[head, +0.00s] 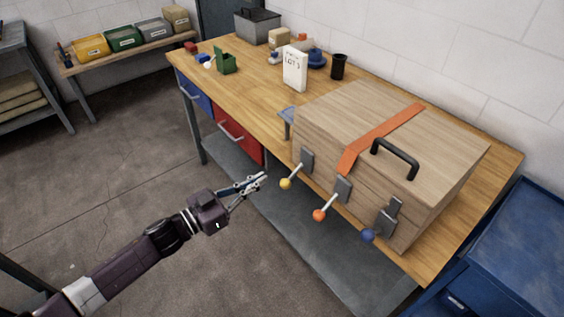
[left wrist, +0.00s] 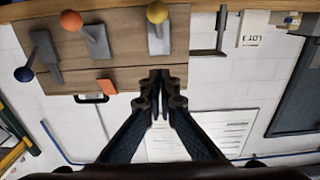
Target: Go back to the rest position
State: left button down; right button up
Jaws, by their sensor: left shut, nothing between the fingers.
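My left gripper (head: 256,182) is shut and empty in front of the workbench, to the left of the wooden chest (head: 440,140). It also shows in the left wrist view (left wrist: 160,76), fingers together. The chest has an orange strap, a black handle and levers with a yellow knob (head: 285,183), an orange knob (head: 319,215) and a blue knob (head: 367,235). In the head view the gripper is nearest the yellow knob, with a small gap. In the left wrist view the yellow knob (left wrist: 157,12) is beyond the fingertips. My right gripper is not in view.
The wooden workbench (head: 245,95) holds a white sign (head: 295,68), a black cup (head: 338,67), a green box (head: 223,62) and a grey bin (head: 257,25). A blue cabinet (head: 515,250) stands at the lower right. The concrete floor (head: 100,180) to the left is clear.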

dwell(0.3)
